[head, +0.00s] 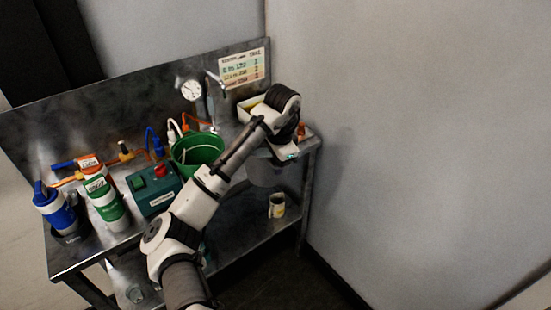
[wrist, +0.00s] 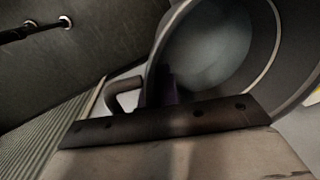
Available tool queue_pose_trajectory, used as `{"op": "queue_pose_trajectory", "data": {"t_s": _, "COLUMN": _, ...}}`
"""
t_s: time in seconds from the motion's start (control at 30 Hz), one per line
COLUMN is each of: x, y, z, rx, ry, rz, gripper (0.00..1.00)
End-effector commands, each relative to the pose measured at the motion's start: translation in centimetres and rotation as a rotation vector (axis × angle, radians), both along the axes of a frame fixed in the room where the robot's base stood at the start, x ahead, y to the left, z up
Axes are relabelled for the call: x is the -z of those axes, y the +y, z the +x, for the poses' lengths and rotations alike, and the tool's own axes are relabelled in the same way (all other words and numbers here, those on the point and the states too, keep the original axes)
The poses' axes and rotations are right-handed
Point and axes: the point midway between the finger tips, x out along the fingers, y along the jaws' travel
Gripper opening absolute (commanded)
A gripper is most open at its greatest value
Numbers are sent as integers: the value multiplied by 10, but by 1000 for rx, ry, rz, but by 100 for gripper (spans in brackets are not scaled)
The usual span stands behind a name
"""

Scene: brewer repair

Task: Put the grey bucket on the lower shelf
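The grey bucket (head: 266,173) shows in the head view below my wrist, at the right end of the bench between the worktop and the lower shelf (head: 240,228). In the wrist view the round open mouth of the grey bucket (wrist: 215,50) fills the upper right, its near rim right at my gripper (wrist: 158,90). My gripper appears shut on that rim, though the fingertips are mostly hidden. In the head view my arm hides the gripper. I cannot tell whether the bucket's bottom touches the shelf.
A white cup-like container (head: 277,206) stands on the lower shelf below the bucket. A wall (head: 400,150) lies close on the right.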

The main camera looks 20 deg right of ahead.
Motion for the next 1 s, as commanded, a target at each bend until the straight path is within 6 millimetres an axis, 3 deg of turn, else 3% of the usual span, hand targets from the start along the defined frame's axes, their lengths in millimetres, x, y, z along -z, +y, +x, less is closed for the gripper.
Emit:
{"op": "queue_pose_trajectory", "data": {"t_s": 0.83, "x": 0, "y": 4, "z": -77, "rx": 483, "ry": -1, "rz": 0, "gripper": 0}}
{"op": "queue_pose_trajectory", "data": {"t_s": 1.0, "x": 16, "y": 6, "z": -76, "rx": 508, "ry": 1, "rz": -3, "gripper": 0}}
